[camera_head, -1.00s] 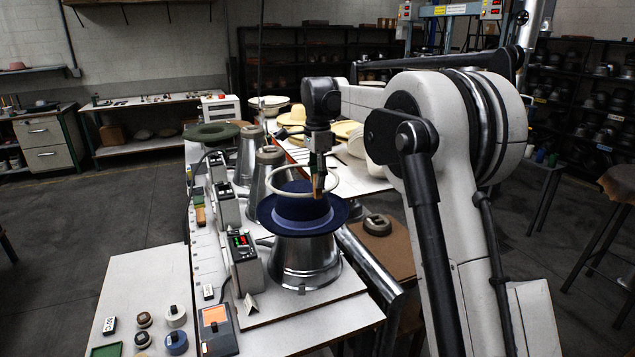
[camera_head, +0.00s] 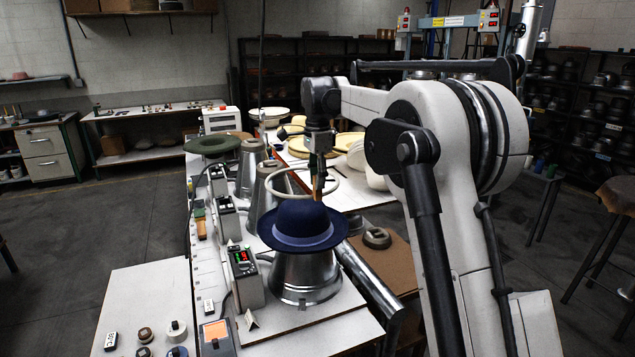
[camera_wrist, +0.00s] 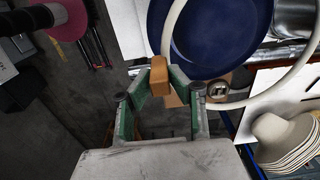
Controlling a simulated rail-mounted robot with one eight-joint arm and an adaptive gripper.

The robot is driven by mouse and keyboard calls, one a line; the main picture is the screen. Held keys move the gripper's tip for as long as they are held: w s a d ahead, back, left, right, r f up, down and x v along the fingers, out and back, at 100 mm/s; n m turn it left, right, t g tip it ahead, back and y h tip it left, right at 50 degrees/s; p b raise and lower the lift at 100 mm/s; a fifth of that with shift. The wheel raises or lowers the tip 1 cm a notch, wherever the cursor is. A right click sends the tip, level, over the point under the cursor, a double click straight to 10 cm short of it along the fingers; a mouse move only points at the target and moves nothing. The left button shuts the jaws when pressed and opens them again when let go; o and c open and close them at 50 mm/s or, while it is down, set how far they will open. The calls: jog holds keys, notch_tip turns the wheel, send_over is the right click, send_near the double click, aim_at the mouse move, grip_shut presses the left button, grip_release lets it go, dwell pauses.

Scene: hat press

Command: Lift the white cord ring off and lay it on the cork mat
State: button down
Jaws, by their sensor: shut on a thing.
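The white cord ring (camera_head: 265,181) hangs roughly level above the crown of a navy felt hat (camera_head: 300,225). The hat sits on a metal cone block (camera_head: 304,277). My gripper (camera_head: 319,192) is at the ring's near right side, shut on a tan block that appears attached to the ring. In the wrist view, this tan block (camera_wrist: 160,70) lies between the fingertips of my gripper, and the ring (camera_wrist: 304,58) curves over the navy hat (camera_wrist: 215,35). I cannot identify the cork mat for certain; a brown flat surface (camera_head: 400,274) lies right of the bench.
A grey round weight (camera_head: 377,238) rests on the brown surface. A control box with lit digits (camera_head: 246,275) stands left of the hat. More metal cones (camera_head: 250,165) and a green hat (camera_head: 211,144) stand behind. Pale hat shapes (camera_head: 360,155) lie on the table beyond.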

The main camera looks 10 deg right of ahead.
jog(key=shift+r+p, duration=1.3)
jog(key=shift+r, duration=1.05)
jog(key=shift+f, duration=0.1)
